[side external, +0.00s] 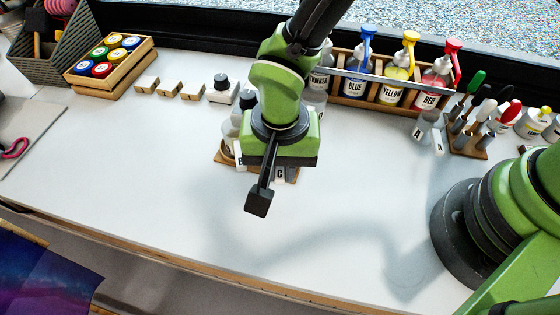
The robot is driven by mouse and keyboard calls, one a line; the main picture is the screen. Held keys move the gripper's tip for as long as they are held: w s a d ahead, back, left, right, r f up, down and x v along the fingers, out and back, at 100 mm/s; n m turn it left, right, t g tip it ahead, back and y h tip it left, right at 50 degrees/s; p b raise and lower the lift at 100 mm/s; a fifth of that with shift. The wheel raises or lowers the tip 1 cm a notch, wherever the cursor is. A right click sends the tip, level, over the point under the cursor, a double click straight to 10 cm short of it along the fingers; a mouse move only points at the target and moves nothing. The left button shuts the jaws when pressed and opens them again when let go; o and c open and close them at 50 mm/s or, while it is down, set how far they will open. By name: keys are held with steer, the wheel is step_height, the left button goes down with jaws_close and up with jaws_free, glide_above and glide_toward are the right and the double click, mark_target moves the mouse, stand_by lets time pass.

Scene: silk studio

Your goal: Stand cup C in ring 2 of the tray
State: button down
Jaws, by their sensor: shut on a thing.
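My gripper (280,172) points down over the middle of the table, its jaws mostly hidden behind the green wrist and a black bracket. It is shut on what appears to be cup C; only a white piece marked C (280,175) shows just below the wrist. The wooden tray (222,158) is partly visible under and left of the wrist, with a white tag marked B (239,158) at its edge. The tray's rings are hidden, so I cannot tell which ring is under the cup or whether it touches the tray.
Behind the wrist stand clear bottles and a wooden rack (352,90) of dye bottles. Wooden blocks (170,88) and a jar crate (108,65) are at back left. The front table is clear.

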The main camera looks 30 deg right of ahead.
steer(key=shift+f, duration=0.35)
steer(key=c, duration=1)
jaws_free()
step_height(320, 180, up, 10)
